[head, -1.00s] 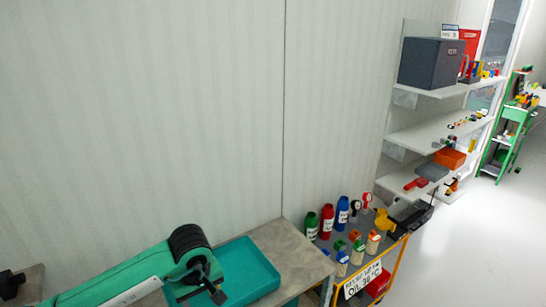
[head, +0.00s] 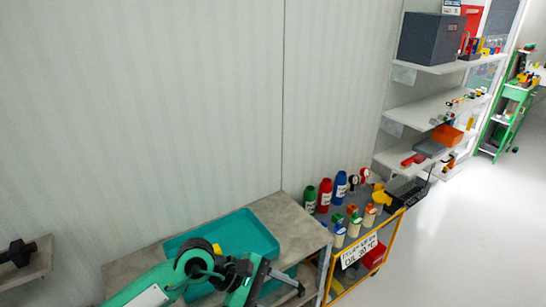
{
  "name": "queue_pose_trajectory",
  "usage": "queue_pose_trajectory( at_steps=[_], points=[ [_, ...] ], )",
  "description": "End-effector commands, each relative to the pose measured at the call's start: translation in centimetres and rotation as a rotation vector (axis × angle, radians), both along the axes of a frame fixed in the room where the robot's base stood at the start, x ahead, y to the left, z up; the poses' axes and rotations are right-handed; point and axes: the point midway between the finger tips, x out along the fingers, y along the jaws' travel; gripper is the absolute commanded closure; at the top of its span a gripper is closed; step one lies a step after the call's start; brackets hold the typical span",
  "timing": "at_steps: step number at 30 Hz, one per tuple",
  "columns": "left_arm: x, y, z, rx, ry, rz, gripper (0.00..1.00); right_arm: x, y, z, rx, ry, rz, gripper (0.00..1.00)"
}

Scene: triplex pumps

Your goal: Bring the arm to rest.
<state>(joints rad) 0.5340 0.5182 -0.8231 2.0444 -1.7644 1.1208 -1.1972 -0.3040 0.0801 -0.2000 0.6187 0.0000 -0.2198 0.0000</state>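My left arm comes in from the bottom left in green and black. Its gripper (head: 272,284) is over the front right part of the grey workbench, beside the teal tray. The fingers are small and partly dark, so I cannot tell whether they are open or shut, and no held object shows. My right gripper is not in view.
The teal tray (head: 252,231) lies on the grey bench (head: 290,215), with a small yellow thing (head: 217,248) at its front, partly hidden by my arm. A yellow-framed cart (head: 392,232) with several bottles stands to the right. Shelves (head: 425,108) stand beyond; the right floor is clear.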

Motion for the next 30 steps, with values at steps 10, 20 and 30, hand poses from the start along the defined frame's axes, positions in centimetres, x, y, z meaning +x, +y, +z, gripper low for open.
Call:
queue_pose_trajectory(
  at_steps=[10, 20, 30],
  points=[
    [-0.1, -1.6, 12.5, -0.844, 0.647, 0.369, 0.48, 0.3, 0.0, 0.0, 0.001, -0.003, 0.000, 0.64],
    [5.5, 8.7, 14.2, -1.539, 1.382, 0.774, 0.48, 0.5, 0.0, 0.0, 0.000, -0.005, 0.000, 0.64],
    [4.8, 20.4, 2.0, 1.967, -1.918, -1.156, 0.48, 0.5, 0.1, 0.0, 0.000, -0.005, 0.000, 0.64]
  ],
)
